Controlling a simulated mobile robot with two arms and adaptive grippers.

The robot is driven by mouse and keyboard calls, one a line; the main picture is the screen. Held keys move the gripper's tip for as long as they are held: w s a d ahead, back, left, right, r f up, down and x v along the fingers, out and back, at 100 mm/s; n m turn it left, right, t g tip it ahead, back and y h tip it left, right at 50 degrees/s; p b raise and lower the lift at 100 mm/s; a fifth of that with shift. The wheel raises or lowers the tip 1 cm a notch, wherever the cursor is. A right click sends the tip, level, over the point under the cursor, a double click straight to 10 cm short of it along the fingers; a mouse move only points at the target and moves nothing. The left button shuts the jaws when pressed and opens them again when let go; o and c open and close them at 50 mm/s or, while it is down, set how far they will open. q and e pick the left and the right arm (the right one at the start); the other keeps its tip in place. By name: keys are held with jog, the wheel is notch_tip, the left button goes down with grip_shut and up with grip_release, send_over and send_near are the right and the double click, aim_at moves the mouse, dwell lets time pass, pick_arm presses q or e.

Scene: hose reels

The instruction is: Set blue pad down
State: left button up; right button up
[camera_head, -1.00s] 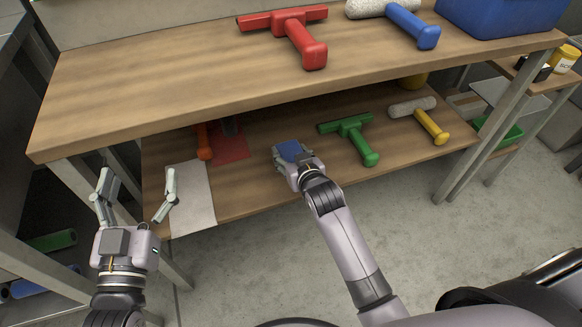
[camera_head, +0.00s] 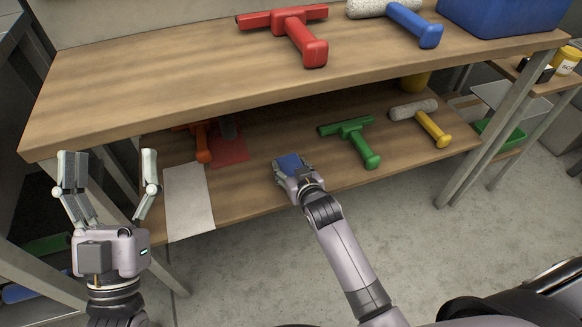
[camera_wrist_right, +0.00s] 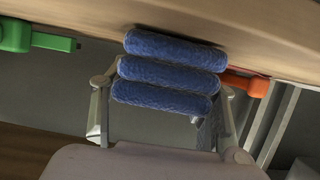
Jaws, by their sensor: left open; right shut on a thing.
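The blue pad (camera_head: 291,162) is in my right gripper (camera_head: 288,170), over the lower shelf (camera_head: 325,135) between a red pad and a green-handled tool. In the right wrist view, the blue pad (camera_wrist_right: 170,72) shows as three fuzzy blue rolls between the fingers of my right gripper (camera_wrist_right: 165,105). Whether it touches the shelf I cannot tell. My left gripper (camera_head: 110,155) is open and empty, in front of the table's left end.
A grey-white cloth (camera_head: 188,205) and the red pad (camera_head: 230,152) lie on the lower shelf. An orange tool (camera_head: 203,145), a green tool (camera_head: 352,135) and a yellow-handled roller (camera_head: 432,128) lie there too. The upper tabletop (camera_head: 170,85) overhangs the shelf.

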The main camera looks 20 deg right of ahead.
jog(key=shift+f, duration=0.15)
jog(key=o, duration=1.1)
jog(key=shift+o, duration=0.2)
